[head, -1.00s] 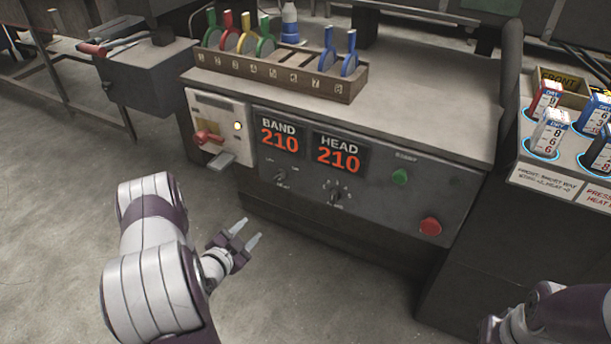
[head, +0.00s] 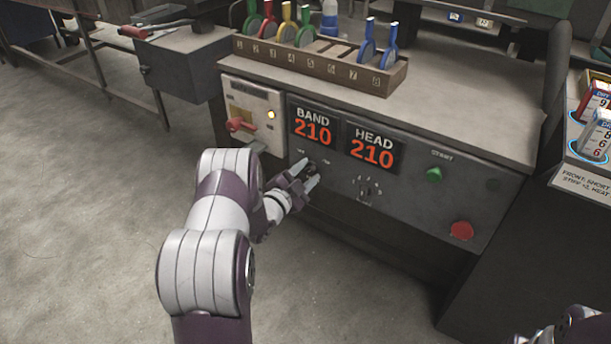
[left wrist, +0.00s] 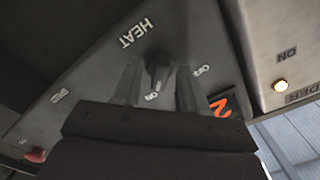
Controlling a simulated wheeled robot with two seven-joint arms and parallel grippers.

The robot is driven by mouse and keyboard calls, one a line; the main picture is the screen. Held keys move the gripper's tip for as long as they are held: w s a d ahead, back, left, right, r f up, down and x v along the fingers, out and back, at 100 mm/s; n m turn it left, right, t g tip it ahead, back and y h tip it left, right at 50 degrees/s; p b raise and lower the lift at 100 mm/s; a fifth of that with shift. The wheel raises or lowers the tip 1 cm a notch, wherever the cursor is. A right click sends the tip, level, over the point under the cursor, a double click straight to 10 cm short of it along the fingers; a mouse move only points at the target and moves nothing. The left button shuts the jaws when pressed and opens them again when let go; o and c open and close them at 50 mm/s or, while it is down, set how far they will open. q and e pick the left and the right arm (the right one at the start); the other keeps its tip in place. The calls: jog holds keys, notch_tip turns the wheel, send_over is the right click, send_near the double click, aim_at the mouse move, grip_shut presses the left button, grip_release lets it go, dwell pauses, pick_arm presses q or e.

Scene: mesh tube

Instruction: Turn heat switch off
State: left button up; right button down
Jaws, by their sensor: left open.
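The heat switch (left wrist: 158,72) is a small dark rotary knob on the machine's grey front panel (head: 420,205). In the left wrist view its label HEAT stands beside it, with OFF and ON marks around it. My left gripper (head: 308,178) is open at the panel below the BAND display (head: 313,128). In the left wrist view its two fingers (left wrist: 158,90) stand on either side of the knob; I cannot tell whether they touch it. In the head view the gripper mostly hides the knob. My right gripper is not clearly in view; only part of my right arm shows at the bottom right.
A HEAD display (head: 373,149), a dial (head: 367,194), a green start button (head: 434,174) and a red button (head: 461,231) are to the right. A box with a red lever (head: 241,126) and lit lamp (head: 271,115) is left. A rack (head: 320,70) of coloured tools stands on top.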

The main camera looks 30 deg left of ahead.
pick_arm(q)
jog(key=c, duration=0.7)
jog(key=n+p, duration=0.2)
jog(key=n, duration=0.1)
jog(key=shift+r+n, duration=0.1)
jog(key=shift+n, duration=0.3)
jog(key=n+p, duration=0.1)
jog(key=n, duration=0.3)
jog(key=shift+n+p, duration=0.3)
jog(key=n+p, duration=0.2)
jog(key=n, duration=0.3)
jog(key=shift+s+n+p, duration=0.1)
jog(key=shift+n+p, duration=0.45)
jog(key=shift+n, duration=1.55)
jog(key=shift+f+n, duration=0.2)
jog(key=shift+n, duration=0.1)
